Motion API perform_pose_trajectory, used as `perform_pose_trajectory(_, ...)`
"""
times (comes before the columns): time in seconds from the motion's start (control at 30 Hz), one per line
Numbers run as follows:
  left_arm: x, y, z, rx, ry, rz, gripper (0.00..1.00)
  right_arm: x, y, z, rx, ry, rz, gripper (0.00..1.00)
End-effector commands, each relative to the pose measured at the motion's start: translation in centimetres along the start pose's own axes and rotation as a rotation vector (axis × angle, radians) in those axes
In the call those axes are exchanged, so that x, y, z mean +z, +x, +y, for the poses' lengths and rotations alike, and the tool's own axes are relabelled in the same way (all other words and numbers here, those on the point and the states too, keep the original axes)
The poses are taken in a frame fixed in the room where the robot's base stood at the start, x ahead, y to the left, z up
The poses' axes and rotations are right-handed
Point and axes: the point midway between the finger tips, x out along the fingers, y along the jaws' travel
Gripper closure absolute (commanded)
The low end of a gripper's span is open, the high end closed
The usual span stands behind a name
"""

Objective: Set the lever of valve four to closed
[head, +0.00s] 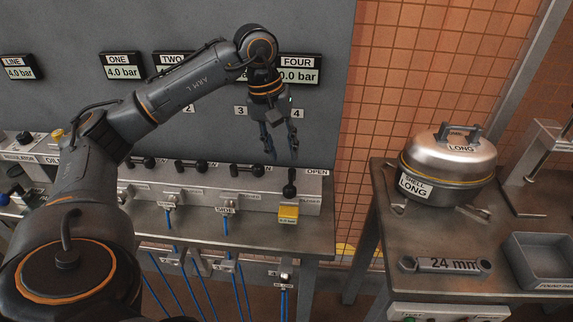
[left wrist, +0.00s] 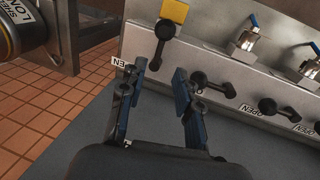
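The lever of valve four (head: 290,186) is black with a ball end, at the right end of the grey valve bench. Its ball points toward the front, just behind a yellow block (head: 289,212). In the left wrist view the lever (left wrist: 164,31) shows beyond the fingertips, beside the yellow block (left wrist: 173,11). An OPEN label (head: 317,172) is right of its base. My left gripper (head: 282,158) is open and empty, hanging just above and behind the lever, apart from it. Its two fingers (left wrist: 160,72) stand spread in the wrist view. My right gripper is not in view.
Several other black levers (head: 247,170) lie sideways to the left of valve four. The display marked FOUR (head: 298,69) reads 0.0 bar on the grey panel behind. At right, a table holds a metal shell (head: 450,160), a wrench (head: 445,266) and a grey tray (head: 540,258).

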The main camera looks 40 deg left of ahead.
Motion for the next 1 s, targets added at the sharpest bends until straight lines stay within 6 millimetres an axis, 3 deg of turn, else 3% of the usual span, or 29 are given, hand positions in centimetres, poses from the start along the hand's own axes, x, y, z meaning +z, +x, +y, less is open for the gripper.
perform_pose_trajectory(0.1,-0.1,-2.3,0.1,0.003,0.000,0.003,0.67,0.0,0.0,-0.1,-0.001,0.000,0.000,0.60)
perform_pose_trajectory(0.3,0.0,-4.4,0.1,0.001,0.001,0.001,0.67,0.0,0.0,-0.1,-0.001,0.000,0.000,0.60)
perform_pose_trajectory(1.0,0.0,-4.7,0.0,-0.001,0.000,0.000,0.67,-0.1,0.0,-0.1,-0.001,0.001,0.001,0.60)
